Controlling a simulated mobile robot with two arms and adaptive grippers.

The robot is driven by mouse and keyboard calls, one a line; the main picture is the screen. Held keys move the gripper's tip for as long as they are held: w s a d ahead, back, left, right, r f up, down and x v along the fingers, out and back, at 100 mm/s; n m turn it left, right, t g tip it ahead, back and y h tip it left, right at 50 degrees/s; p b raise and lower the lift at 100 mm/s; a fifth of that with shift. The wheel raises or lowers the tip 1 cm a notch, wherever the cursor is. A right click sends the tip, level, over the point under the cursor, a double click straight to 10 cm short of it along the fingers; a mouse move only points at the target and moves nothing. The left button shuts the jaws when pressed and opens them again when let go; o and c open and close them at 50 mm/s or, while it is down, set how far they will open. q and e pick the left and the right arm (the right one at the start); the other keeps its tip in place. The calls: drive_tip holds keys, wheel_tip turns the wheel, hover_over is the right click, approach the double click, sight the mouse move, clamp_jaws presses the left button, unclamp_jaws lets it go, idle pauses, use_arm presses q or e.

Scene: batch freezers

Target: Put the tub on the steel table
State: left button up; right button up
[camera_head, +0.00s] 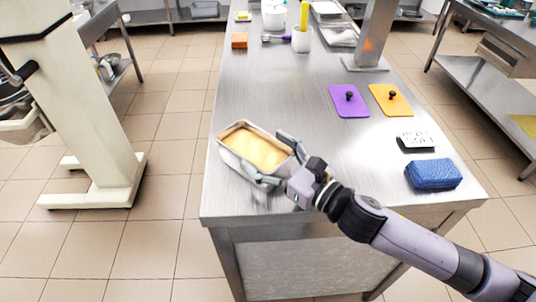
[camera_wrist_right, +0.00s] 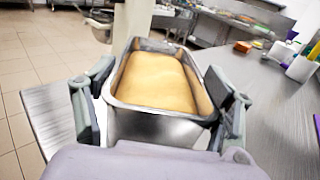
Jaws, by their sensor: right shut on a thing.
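The tub is a rectangular steel pan filled with a smooth yellow-tan mass (camera_head: 254,150). My right gripper (camera_head: 277,162) is shut on the tub, with one finger along each long side. In the right wrist view the tub (camera_wrist_right: 160,122) sits level between the two fingers (camera_wrist_right: 165,108). The steel table (camera_head: 270,85) lies under and behind it. The tub is over the table's near left corner; I cannot tell whether its base touches the top. My left gripper does not show.
A purple lid (camera_head: 349,101), an orange lid (camera_head: 391,100), a black-and-white label block (camera_head: 416,141) and a blue sponge (camera_head: 434,174) lie on the table's right side. An orange block (camera_head: 239,40) and a white container (camera_head: 301,40) stand farther back. The table's middle is clear.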

drive_tip(key=shift+r, duration=0.1)
drive_tip(key=o, duration=1.7)
drive_tip(key=shift+o, duration=0.2)
